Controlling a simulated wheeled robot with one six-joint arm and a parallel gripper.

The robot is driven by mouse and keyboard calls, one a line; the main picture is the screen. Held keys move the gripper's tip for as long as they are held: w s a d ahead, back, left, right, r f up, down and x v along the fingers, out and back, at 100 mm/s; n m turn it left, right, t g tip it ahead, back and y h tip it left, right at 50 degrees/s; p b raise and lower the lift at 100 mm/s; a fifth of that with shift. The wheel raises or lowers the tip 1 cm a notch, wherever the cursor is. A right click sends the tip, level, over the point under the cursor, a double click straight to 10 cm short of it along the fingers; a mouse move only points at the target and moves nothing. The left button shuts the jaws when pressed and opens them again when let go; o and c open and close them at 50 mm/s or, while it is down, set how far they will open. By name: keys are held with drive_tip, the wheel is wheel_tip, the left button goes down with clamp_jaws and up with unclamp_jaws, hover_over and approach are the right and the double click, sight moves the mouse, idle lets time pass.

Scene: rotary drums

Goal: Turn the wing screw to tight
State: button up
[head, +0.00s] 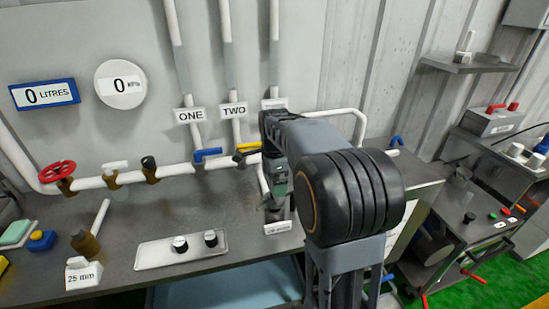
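My gripper (275,206) points down over the right part of the grey bench, just behind a small white label (283,228) whose text is too small to read. My arm covers much of this area. Small dark parts show at the gripper's tip, but I cannot tell fingers from any fitting there. I cannot make out a wing screw for certain; it may be hidden by the gripper. Whether the fingers touch or hold anything does not show.
White pipes cross the back panel, with a red handwheel (57,171), a blue lever (207,153) and a yellow lever (247,149). A plate with two knobs (147,257) lies left of my gripper. A brown fitting (85,243) stands further left.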

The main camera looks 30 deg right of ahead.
wheel_tip(320, 180, up, 10)
idle(0.4)
drive_tip(key=shift+f, duration=0.1)
wheel_tip(320, 180, down, 4)
drive_tip(key=n, duration=0.6)
drive_tip(key=shift+a+n+t, duration=0.1)
drive_tip(key=shift+n+t, duration=0.3)
drive_tip(key=s+a+f+n+t, duration=0.1)
drive_tip(key=s+a+f+n, duration=0.2)
drive_tip(key=s+n, duration=0.3)
drive_tip(key=s+a+f+n+t, duration=0.2)
drive_tip(key=s+a+n, duration=0.4)
drive_tip(key=s, duration=0.4)
drive_tip(key=shift+f+n, duration=0.55)
drive_tip(key=shift+n, duration=0.05)
drive_tip(key=shift+s, duration=0.1)
drive_tip(key=shift+c, duration=0.5)
